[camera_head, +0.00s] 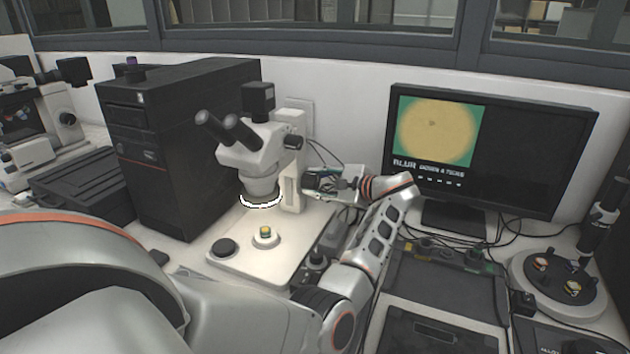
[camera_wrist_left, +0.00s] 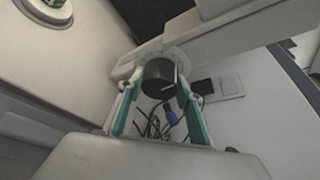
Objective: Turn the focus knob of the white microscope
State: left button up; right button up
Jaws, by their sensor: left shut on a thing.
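The white microscope (camera_head: 262,150) stands upright on its flat white base (camera_head: 235,270) in the head view. A sample holder (camera_head: 265,236) sits on the base below the lit ring. My left gripper (camera_head: 312,181) is at the right side of the microscope's column. In the left wrist view, the black focus knob (camera_wrist_left: 159,78) with a pale line on its face lies between the teal-lined fingers of my left gripper (camera_wrist_left: 160,90), which is shut on it. The gripper hides this knob in the head view. My right gripper is not in view.
A black computer tower (camera_head: 185,140) stands close left of the microscope. Cables, a dark tray (camera_head: 445,285) and a round stand (camera_head: 560,290) crowd the right side.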

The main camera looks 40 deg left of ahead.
pick_arm(q)
jog(key=shift+f+n+y+b, duration=0.15)
jog(key=shift+n+y+b, duration=0.35)
jog(key=shift+n, duration=0.3)
jog(key=shift+n+t+b, duration=0.5)
jog(key=shift+n+b, duration=0.1)
jog(key=shift+n, duration=0.2)
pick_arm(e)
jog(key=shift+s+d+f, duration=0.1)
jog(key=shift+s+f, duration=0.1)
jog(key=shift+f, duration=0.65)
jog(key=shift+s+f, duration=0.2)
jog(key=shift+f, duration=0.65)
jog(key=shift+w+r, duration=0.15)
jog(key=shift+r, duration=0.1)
pick_arm(q)
jog(key=o, duration=1.1)
jog(key=shift+a, duration=0.1)
